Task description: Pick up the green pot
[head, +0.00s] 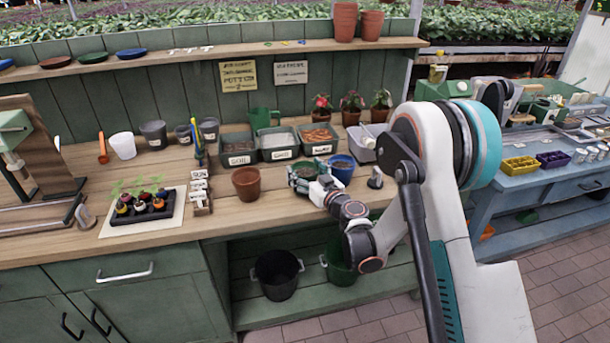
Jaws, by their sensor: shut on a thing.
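The green pot (294,180) is on the wooden bench, to the right of a terracotta pot and left of a blue pot. It is small, dark green and round, and its top opening shows. My gripper (313,186) reaches in from the lower right and is shut on the pot's right side. The gripper covers part of the pot. Whether the pot's base touches the bench cannot be told.
A terracotta pot (246,183) stands close on the left and a blue pot (342,169) close on the right. Labelled bins (279,155) line the back. A small dark metal item (375,179) stands to the right. Bare bench (225,222) lies in front.

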